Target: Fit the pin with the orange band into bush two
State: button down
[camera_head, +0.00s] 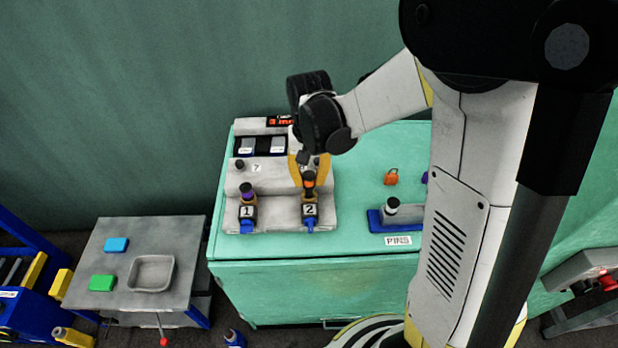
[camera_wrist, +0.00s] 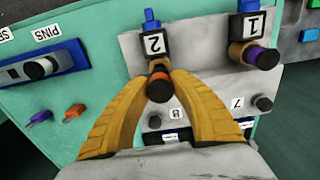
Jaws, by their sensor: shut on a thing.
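The pin with the orange band (camera_head: 309,183) is upright between the fingertips of my gripper (camera_head: 309,170). In the wrist view the yellow fingers (camera_wrist: 160,78) close on it from both sides, and its dark head and orange band (camera_wrist: 160,87) show. It stands at bush two, behind the block marked 2 (camera_head: 310,210); this block also shows in the wrist view (camera_wrist: 154,43). The fingers hide most of the bush, so I cannot tell how deep the pin sits.
A pin with a purple band (camera_head: 247,188) stands in bush one, left of bush two. A blue pin holder (camera_head: 376,222) with one dark-topped pin is at the right on the green bench (camera_head: 285,265). Orange and purple small items lie behind it. A grey side table (camera_head: 190,235) stands left.

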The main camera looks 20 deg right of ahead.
aim_at(309, 188)
jog(key=shift+f+b, duration=1.55)
jog(key=shift+f, duration=0.4)
jog(key=c, duration=1.1)
grip_release()
jog(key=shift+r, duration=0.1)
jog(key=shift+c, duration=0.2)
notch_tip(309, 188, up, 12)
jog(key=s+r+n+t, duration=0.2)
jog(key=s+t, duration=0.5)
jog(key=s, duration=0.5)
jog(key=shift+s+r+n, duration=0.35)
jog(key=shift+r+n, duration=0.05)
jog(key=shift+n, duration=0.4)
